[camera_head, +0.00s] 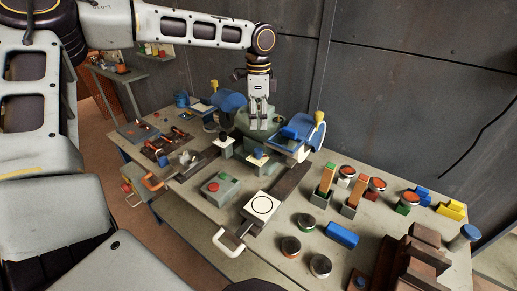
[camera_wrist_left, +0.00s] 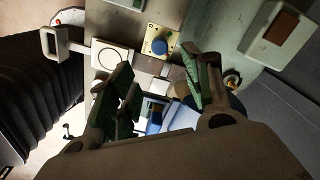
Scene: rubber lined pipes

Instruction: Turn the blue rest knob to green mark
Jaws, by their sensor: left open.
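The blue rest knob (camera_head: 259,153) sits on a small post with a pale top plate, at the middle of the bench. In the left wrist view the blue knob (camera_wrist_left: 160,47) is round on a yellowish plate, beyond the fingertips. My left gripper (camera_head: 259,126) points down behind the knob in the head view, above the greenish machine body. In the wrist view its two green-padded fingers (camera_wrist_left: 163,88) are apart, with nothing held between them. My right gripper is not in view.
A white plate with a black circle (camera_head: 262,204) lies in front of the knob. A box with a red button (camera_head: 213,187) stands to its left. A blue-and-yellow handled part (camera_head: 304,133) is close right of the gripper. Several round tins and blocks fill the right side.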

